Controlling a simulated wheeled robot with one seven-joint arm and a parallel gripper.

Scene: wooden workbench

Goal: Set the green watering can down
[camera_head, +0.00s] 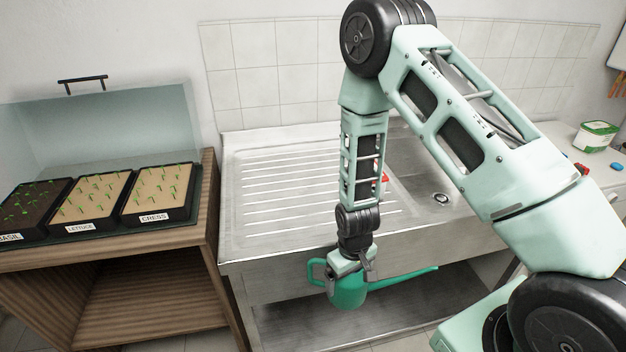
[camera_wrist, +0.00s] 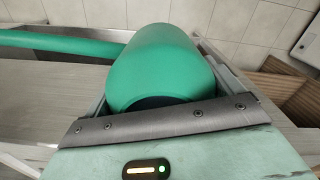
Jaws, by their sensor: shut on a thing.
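The green watering can (camera_head: 348,291) hangs in front of the sink unit, with its long thin spout pointing right and its handle loop on the left. My gripper (camera_head: 350,272) points down and is shut on the can from above, near its top. In the wrist view the can's rounded green body (camera_wrist: 165,65) fills the middle between the fingers of my gripper (camera_wrist: 155,110), and the spout runs off to the left. The can appears held clear of any surface, in front of the sink's front panel and above the lower shelf.
The steel sink unit (camera_head: 270,227) has a ribbed drainboard with free room left of my arm, and a basin on the right. A wooden bench (camera_head: 105,257) at left bears seedling trays labelled basil, lettuce and cress under a raised clear lid. A white-green tub (camera_head: 595,137) stands far right.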

